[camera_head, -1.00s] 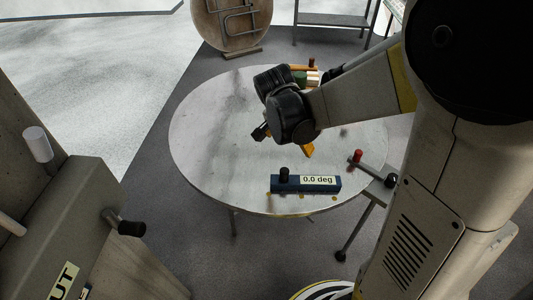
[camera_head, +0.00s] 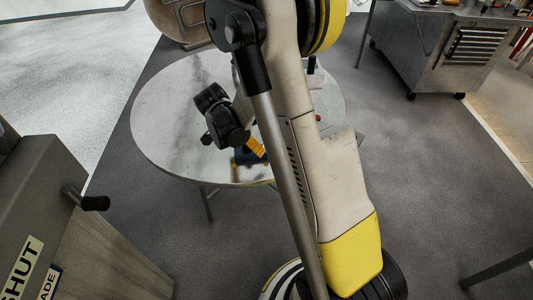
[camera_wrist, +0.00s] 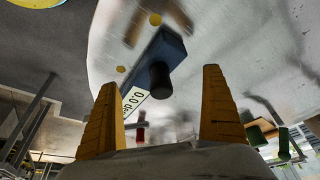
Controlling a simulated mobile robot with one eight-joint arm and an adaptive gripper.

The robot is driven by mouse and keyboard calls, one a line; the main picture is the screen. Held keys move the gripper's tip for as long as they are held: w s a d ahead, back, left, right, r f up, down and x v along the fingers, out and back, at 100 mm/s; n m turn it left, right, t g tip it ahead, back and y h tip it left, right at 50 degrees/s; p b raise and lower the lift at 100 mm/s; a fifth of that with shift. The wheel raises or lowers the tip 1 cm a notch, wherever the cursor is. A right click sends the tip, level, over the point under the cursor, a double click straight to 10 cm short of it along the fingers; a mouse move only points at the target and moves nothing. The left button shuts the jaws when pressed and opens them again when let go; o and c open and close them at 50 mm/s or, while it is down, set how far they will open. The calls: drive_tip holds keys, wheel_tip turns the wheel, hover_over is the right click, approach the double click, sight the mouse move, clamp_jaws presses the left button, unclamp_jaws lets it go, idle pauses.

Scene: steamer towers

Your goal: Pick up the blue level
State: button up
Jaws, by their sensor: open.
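The blue level (camera_wrist: 168,46) lies on the round table. In the wrist view it is a blue bar with a black knob (camera_wrist: 160,80) and a pale label (camera_wrist: 133,100) reading 0.0 deg. My gripper (camera_wrist: 161,77) has its two orange fingers spread wide, with the knob appearing between and beyond the tips. In the head view my gripper's orange finger (camera_head: 255,146) is over the level (camera_head: 240,159), and my arm hides most of the level. Contact cannot be told.
The round metal table (camera_head: 165,115) has bare room on its left. A red-topped item (camera_wrist: 141,133) and a green item (camera_wrist: 257,136) show beyond the fingers. A grey machine with a black-knobbed handle (camera_head: 95,203) stands at left; a wheeled tool cabinet (camera_head: 425,50) is at back right.

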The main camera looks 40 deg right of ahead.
drive_tip(key=b+x, duration=0.1)
drive_tip(key=x, duration=0.2)
drive_tip(key=shift+d+f, duration=0.1)
drive_tip(key=shift+f, duration=0.15)
drive_tip(key=shift+s+r, duration=0.1)
drive_tip(key=shift+r, duration=0.05)
drive_tip(key=c, duration=2)
